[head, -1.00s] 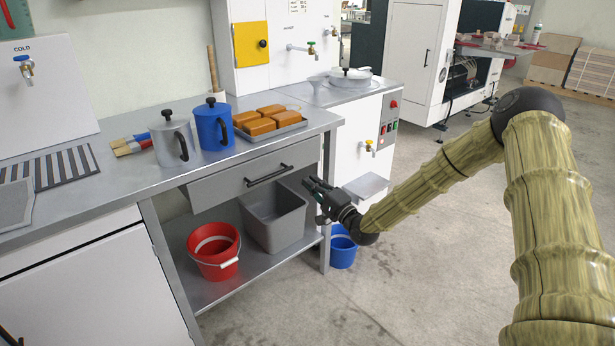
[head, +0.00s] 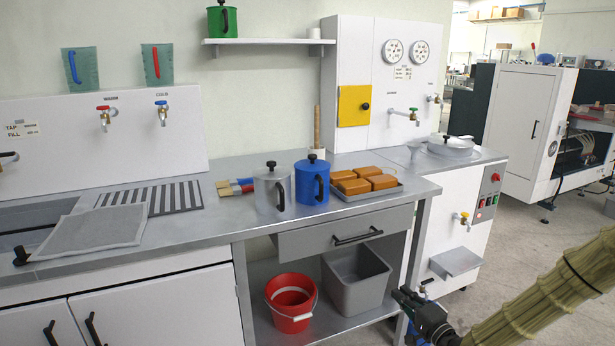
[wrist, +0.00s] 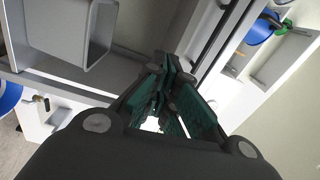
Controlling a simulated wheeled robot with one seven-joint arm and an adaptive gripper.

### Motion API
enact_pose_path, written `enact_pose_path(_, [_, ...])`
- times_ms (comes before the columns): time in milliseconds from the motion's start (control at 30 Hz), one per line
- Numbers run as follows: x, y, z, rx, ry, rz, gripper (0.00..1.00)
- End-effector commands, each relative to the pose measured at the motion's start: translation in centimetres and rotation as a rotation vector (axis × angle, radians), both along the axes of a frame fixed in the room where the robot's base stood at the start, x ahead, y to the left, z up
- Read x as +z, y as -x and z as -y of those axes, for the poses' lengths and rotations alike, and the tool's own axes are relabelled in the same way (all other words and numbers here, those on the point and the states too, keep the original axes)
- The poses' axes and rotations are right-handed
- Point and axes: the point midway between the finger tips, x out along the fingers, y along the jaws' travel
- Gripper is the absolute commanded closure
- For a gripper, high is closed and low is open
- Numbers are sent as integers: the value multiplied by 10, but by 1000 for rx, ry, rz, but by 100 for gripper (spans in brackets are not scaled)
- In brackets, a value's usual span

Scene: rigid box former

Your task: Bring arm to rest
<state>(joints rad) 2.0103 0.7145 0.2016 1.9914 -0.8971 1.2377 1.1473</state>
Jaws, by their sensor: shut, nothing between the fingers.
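My gripper (head: 408,302) is at the lower right in the head view, in front of the workbench and just right of the grey bin on its lower shelf. It is shut and empty. In the wrist view my gripper (wrist: 165,75) shows its green-padded fingers together, with nothing between them. My sleeved arm runs off to the right edge of the head view. The drawer (head: 345,236) above the bin is closed, and the gripper is below and right of its handle, apart from it.
The grey bin (head: 356,282) and red bucket (head: 291,300) stand on the lower shelf. Blue and silver jugs (head: 312,180) and a tray of orange blocks (head: 368,184) are on the counter. A white cabinet with a tap (head: 462,218) stands to the right.

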Motion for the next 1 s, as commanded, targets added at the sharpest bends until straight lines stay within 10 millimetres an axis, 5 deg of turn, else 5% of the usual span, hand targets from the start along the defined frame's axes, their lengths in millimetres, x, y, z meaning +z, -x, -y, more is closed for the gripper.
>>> enact_pose_path(200, [-95,61,-57,61,265,-234,100])
enact_pose_path(500, [-201,185,-99,235,648,-533,100])
enact_pose_path(733, [-252,301,-104,438,929,-744,100])
enact_pose_path(1000, [-270,409,-91,662,1158,-914,100])
